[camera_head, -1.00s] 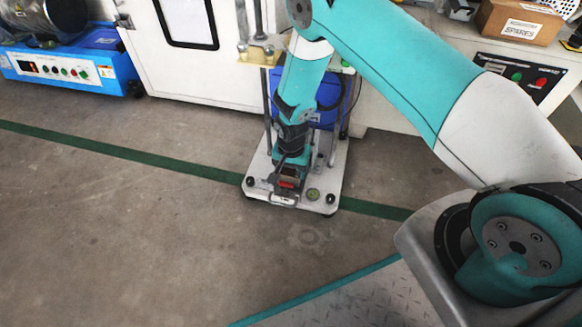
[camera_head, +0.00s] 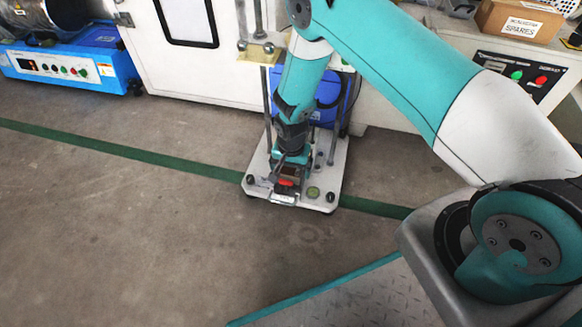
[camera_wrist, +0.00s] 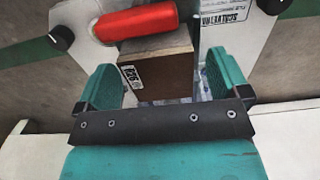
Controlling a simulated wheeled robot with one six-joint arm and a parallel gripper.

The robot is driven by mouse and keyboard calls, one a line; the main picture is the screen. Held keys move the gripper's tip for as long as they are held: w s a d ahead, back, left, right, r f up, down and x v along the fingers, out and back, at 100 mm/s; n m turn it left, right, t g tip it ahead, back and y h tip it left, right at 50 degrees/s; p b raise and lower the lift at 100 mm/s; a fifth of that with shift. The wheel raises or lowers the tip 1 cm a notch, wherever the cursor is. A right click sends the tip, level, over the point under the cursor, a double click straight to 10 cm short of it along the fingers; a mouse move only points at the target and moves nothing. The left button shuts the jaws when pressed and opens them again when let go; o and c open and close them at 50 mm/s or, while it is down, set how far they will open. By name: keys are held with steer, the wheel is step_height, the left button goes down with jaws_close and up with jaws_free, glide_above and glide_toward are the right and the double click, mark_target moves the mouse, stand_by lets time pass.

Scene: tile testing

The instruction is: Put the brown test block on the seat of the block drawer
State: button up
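The brown test block (camera_wrist: 157,68) with a white label shows in the wrist view between my gripper's two teal fingers. My gripper (camera_wrist: 165,85) is open around it, with a narrow gap at the right finger; contact at the left finger is unclear. The block stands at the drawer, right behind its red handle (camera_wrist: 137,20). In the head view my gripper (camera_head: 289,168) is low over the front of the white base plate, and the block drawer (camera_head: 284,196) shows at the plate's front edge. The seat under the block is hidden.
The white base plate (camera_head: 326,182) carries upright metal posts (camera_head: 266,105) close to my arm, and black knobs at its front corners. A blue container (camera_head: 330,100) stands behind. The floor in front and to the left is clear. A blue machine (camera_head: 62,68) is at the far left.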

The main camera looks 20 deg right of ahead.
step_height(320, 180, up, 17)
steer(key=p, duration=0.8)
steer(key=shift+r+p, duration=0.2)
steer(key=shift+p, duration=0.2)
